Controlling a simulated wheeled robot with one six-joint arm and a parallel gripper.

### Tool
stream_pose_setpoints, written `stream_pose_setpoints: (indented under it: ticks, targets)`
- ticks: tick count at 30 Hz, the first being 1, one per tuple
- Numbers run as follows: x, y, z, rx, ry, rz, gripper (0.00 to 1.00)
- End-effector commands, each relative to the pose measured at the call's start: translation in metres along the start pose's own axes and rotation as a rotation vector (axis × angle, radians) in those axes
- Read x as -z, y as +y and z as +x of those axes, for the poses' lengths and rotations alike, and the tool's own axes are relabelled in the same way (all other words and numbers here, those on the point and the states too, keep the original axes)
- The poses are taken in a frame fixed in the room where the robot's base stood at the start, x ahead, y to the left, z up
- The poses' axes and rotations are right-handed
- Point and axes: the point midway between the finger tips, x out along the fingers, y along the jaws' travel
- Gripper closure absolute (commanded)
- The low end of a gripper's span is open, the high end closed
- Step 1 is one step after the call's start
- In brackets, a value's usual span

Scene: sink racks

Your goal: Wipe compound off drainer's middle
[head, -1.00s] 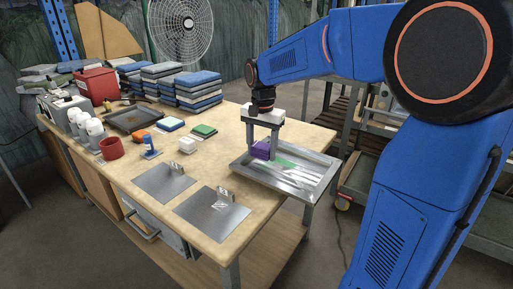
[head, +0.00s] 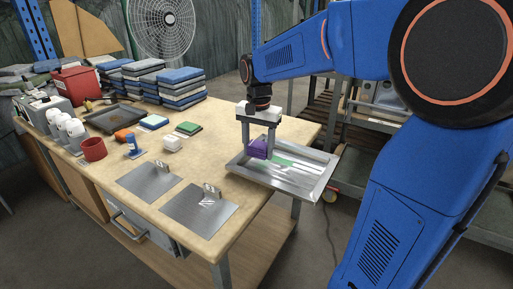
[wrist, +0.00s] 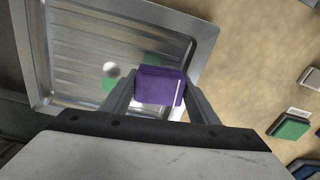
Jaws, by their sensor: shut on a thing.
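My gripper (head: 259,145) is shut on a purple block or sponge (head: 260,149) above the left part of the metal drainer (head: 318,191). The purple block also shows between the fingers in the wrist view (wrist: 160,86). A green smear of compound (head: 282,160) lies on the drainer just right of the block. In the wrist view, green patches (wrist: 108,84) show left of the block, with a whitish round spot (wrist: 112,69) beside them. The block hides part of the drainer floor. I cannot tell whether the block touches the drainer.
Two metal plates with upright tabs (head: 200,210) lie on the wooden table (head: 215,165) left of the drainer. Stacked cloths (head: 182,87) are at the back.

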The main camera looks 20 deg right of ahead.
Motion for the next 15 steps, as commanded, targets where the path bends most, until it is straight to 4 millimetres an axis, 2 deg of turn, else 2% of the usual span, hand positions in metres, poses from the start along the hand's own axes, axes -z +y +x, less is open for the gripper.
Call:
stream_pose_setpoints:
  ticks: [1, 15]
  targets:
    - [-0.004, 0.005, 0.012, -0.028, -0.020, -0.001, 0.81]
    - [-0.001, -0.029, 0.011, -0.020, -0.020, -0.002, 0.82]
